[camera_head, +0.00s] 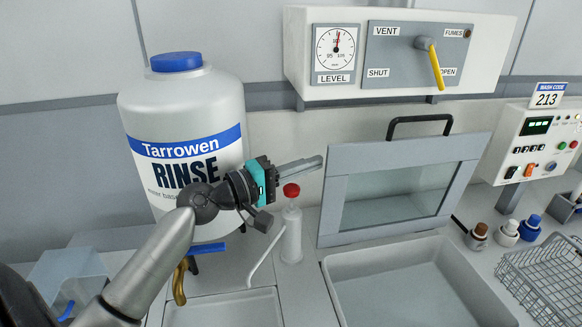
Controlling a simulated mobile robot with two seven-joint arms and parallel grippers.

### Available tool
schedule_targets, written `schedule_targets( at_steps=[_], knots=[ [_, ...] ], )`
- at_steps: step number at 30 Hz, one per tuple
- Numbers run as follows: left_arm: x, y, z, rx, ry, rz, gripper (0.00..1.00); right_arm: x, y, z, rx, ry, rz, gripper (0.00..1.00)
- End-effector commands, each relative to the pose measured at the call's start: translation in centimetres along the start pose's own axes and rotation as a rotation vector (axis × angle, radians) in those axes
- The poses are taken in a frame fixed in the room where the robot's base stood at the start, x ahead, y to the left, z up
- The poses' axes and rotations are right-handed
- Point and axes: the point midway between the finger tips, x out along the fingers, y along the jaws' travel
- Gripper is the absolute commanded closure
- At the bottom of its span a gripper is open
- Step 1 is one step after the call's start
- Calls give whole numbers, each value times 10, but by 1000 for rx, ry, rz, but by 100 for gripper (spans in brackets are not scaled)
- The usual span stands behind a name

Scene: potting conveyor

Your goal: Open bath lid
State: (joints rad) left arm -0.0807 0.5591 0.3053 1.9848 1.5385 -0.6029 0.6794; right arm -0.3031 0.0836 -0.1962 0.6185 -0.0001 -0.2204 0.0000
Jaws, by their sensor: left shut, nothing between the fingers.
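The bath lid (334,207) is a grey frame with a clear pane and a black handle (419,119) on its top edge. It stands raised, tilted up behind the bath (338,270). The bath's basin is uncovered and seems to hold clear liquid. My left gripper (319,162) is shut and empty, pointing right. In the picture it is left of the lid's upper left corner, in front of the Tarrowen rinse jug (185,105), with a visible gap to the lid. My right gripper is not in view.
A bottle with a red cap (292,225) stands below my left gripper. A panel with a yellow lever (436,68) hangs above the lid. A control box (517,130), several small capped bottles and a wire basket (545,275) are at the right. A shallow tray (225,305) is at the front left.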

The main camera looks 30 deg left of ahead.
Motion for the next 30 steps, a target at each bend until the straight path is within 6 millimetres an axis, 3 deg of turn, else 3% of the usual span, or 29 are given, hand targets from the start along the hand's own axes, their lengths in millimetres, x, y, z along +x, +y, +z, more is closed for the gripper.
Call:
schedule_targets(
  at_steps=[6,20,23,30],
  knots=[
    [18,0,0,-1,1,1,100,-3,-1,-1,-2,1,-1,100],
    [20,-1,1,2,0,1,100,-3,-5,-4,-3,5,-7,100],
    [18,-3,8,26,-1,8,100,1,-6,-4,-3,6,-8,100],
    [4,-9,48,171,-4,60,100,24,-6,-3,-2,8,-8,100]
  ],
)
